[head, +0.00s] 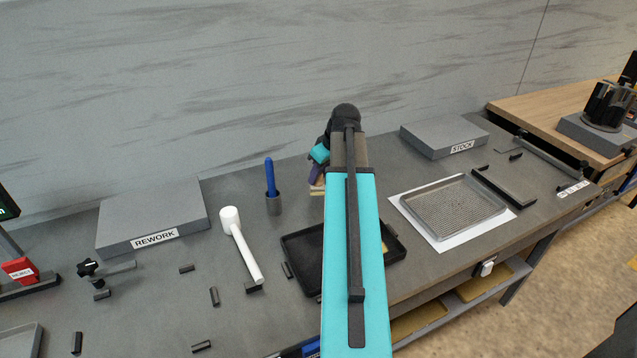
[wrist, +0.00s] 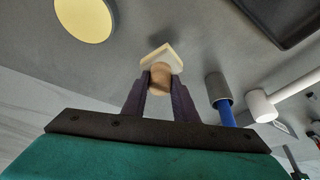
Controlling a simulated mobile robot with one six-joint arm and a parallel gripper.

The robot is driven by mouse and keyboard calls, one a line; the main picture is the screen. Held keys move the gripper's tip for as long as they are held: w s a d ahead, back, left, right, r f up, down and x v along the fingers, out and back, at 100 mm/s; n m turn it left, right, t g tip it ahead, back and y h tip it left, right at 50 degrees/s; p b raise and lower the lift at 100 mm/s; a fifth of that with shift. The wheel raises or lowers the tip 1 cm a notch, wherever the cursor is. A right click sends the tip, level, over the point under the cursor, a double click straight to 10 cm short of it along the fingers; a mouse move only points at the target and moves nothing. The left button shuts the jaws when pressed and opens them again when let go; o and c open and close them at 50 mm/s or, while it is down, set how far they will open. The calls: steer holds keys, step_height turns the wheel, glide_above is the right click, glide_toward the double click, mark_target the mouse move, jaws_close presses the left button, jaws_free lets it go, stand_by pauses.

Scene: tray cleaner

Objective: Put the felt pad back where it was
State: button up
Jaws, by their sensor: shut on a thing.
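My gripper (wrist: 160,82) is shut on the wooden handle of a cream felt pad (wrist: 158,54) in the wrist view. The pad's pale, angular block sticks out beyond the fingertips. In the head view my gripper (head: 317,176) is behind my arm, near the back of the bench, and a pale part of the pad (head: 317,189) shows under it. I cannot tell whether the pad touches the bench. A round pale-yellow disc (wrist: 84,14) lies on the grey surface at the wrist view's upper left, apart from the pad; my arm hides it in the head view.
A blue-handled tool stands in a grey holder (head: 274,205) left of my gripper, with a white mallet (head: 240,243) beyond. A black tray (head: 300,270) lies in front, partly hidden by my arm. A mesh tray (head: 455,208) lies right, near the STOCK block (head: 445,137). The REWORK block (head: 150,217) is left.

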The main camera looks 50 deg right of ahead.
mark_target(319, 182)
steer(key=shift+f+p, duration=0.55)
steer(key=shift+f, duration=1.2)
steer(key=shift+f, duration=0.15)
steer(key=o, duration=1)
steer(key=shift+c, duration=0.2)
steer(key=shift+r, duration=0.25)
steer(key=b+v, duration=0.2)
steer(key=v, duration=0.9)
steer(key=shift+s+r, duration=0.2)
steer(key=shift+r, duration=0.15)
steer(key=shift+d+r, duration=0.1)
